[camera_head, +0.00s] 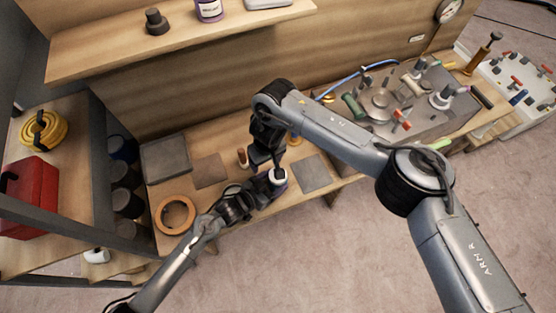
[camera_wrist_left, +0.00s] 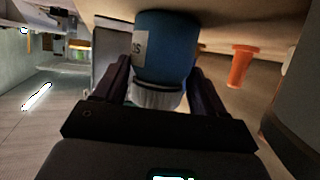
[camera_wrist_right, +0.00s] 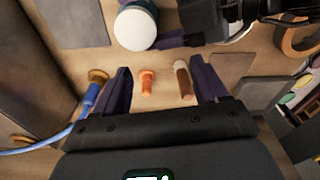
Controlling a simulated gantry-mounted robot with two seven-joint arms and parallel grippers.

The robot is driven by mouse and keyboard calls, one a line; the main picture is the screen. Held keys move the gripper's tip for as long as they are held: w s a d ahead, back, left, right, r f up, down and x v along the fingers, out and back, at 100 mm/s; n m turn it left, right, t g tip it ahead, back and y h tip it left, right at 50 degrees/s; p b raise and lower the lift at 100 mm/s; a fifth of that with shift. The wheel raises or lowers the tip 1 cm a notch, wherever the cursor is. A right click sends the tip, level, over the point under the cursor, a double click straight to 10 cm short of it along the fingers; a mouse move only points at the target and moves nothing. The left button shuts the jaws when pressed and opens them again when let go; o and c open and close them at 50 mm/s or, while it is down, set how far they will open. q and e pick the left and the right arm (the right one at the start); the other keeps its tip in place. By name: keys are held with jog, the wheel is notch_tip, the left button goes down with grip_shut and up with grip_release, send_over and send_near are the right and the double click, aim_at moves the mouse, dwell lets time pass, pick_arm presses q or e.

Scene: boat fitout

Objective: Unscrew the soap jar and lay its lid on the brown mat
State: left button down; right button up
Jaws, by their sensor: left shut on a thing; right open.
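The soap jar (camera_head: 279,185) has a blue body and a ribbed white lid (camera_head: 278,175), which sits on it. My left gripper (camera_wrist_left: 157,85) is shut on the jar, with a finger on each side; the jar body (camera_wrist_left: 165,45) shows its label in the left wrist view. The white lid (camera_wrist_right: 135,30) faces up in the right wrist view. My right gripper (camera_wrist_right: 163,85) is open and empty, beside the jar and apart from it. The brown mat (camera_head: 209,171) lies bare on the bench, left of the jar; it also shows in the right wrist view (camera_wrist_right: 231,68).
A grey mat (camera_head: 313,172) lies right of the jar. A brown-handled piece (camera_wrist_right: 183,80) and an orange piece (camera_wrist_right: 147,82) stand near my right fingers. A grey tray (camera_head: 166,157) and an orange ring (camera_head: 175,214) are at left. A blue hose (camera_wrist_right: 40,145) runs nearby.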

jog(key=d, duration=0.1)
jog(key=d+m, duration=0.1)
jog(key=shift+s+d+g+h, duration=0.2)
jog(key=shift+d+g+h, duration=0.1)
jog(key=shift+d, duration=0.1)
jog(key=shift+d+f+m, duration=0.15)
jog(key=shift+d+m, duration=0.1)
jog(key=shift+m, duration=0.05)
jog(key=shift+d+f, duration=0.1)
jog(key=shift+f, duration=3.65)
jog(key=shift+c, duration=0.5)
jog(key=c, duration=0.8)
jog(key=n, duration=0.6)
jog(key=shift+n, duration=0.4)
